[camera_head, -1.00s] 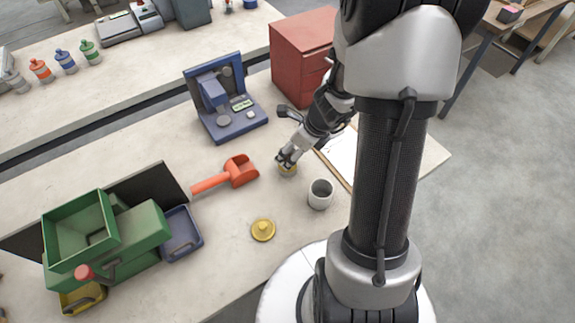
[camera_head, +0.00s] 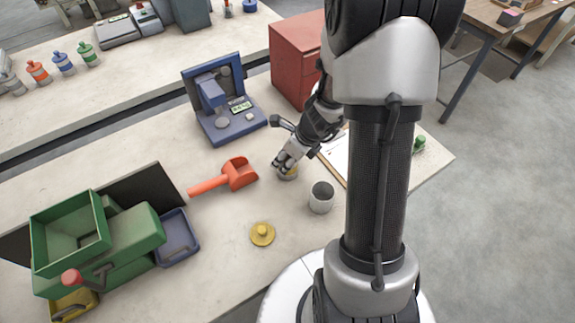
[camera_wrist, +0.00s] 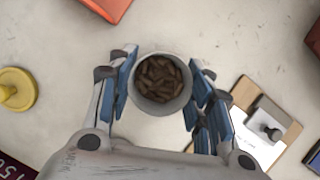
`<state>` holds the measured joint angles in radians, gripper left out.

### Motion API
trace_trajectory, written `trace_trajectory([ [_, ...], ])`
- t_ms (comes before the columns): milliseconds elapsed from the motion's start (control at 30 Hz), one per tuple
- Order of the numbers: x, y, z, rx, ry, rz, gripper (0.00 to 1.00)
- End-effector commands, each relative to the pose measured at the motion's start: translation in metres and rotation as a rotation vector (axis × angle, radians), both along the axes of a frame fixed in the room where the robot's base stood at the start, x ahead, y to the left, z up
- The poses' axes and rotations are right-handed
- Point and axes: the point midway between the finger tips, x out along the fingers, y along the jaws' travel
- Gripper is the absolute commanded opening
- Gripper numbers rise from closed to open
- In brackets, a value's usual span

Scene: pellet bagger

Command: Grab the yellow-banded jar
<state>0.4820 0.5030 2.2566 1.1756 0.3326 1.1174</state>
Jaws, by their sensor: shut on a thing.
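The jar (camera_head: 289,176) stands on the bench, mostly hidden by my gripper (camera_head: 284,166) in the head view; a little of its yellowish side shows. In the wrist view it is an open round jar (camera_wrist: 160,108) with a pale rim, filled with brown pellets. The finger pads of my gripper (camera_wrist: 162,88) are on its left and right sides, and my gripper is shut on it. The band cannot be made out clearly.
A white-grey cup (camera_head: 321,198) stands close to the right of the jar. A yellow lid (camera_head: 262,234) lies nearer me. An orange scoop (camera_head: 236,175) lies to the left, a blue device (camera_head: 222,115) behind. A clipboard (camera_wrist: 258,135) lies to the right.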

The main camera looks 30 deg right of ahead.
Motion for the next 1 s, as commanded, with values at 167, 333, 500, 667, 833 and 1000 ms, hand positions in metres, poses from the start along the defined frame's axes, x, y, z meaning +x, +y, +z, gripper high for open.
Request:
trace_trajectory([
  [167,0.0,0.0,0.0,0.0,0.0,0.0,0.28],
  [333,0.0,0.0,0.0,0.0,0.0,0.0,0.17],
  [500,0.0,0.0,0.0,0.0,-0.001,0.0,0.1],
  [667,0.0,0.0,0.001,0.0,-0.001,0.0,0.1],
  [833,0.0,0.0,0.008,-0.001,-0.001,0.001,0.1],
  [1000,0.001,0.0,0.028,-0.002,-0.003,0.001,0.1],
])
